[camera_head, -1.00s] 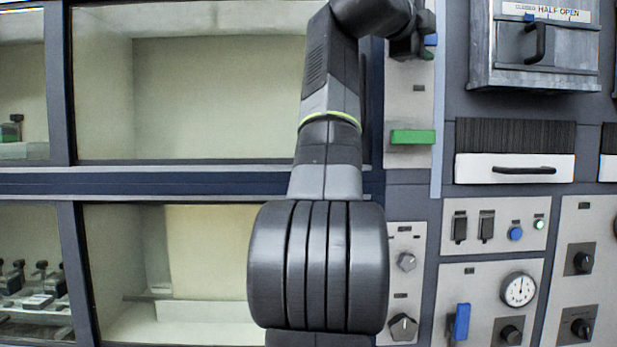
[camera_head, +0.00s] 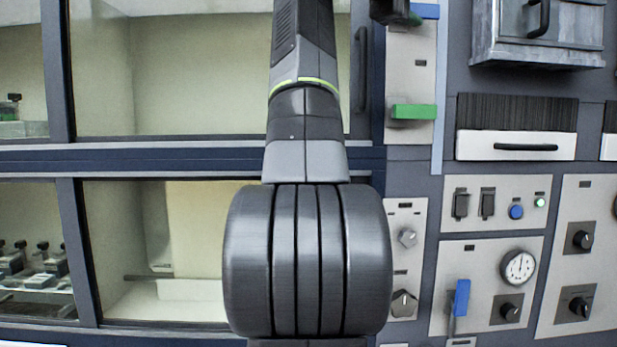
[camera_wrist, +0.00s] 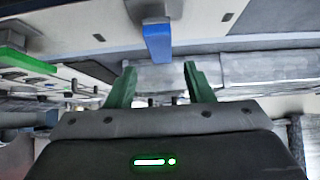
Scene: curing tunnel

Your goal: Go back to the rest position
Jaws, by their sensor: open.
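My gripper (camera_wrist: 158,84) shows in the wrist view with its two green fingers apart and nothing between them. A blue block-shaped handle (camera_wrist: 158,44) on the panel lies just beyond the fingertips, apart from them. In the head view my arm rises through the middle of the picture, and the gripper end is at the top edge, mostly out of frame. The blue handle (camera_head: 425,11) shows beside it at the top. A green bar handle (camera_head: 413,111) sits lower on the same panel and also shows at the left of the wrist view (camera_wrist: 24,60).
A metal door box (camera_head: 537,38) with a black handle is at upper right, above a white drawer front (camera_head: 515,146). Switches, knobs, a gauge (camera_head: 518,267) and a blue lever (camera_head: 462,297) are at lower right. Glass-fronted chambers (camera_head: 190,80) stand at left.

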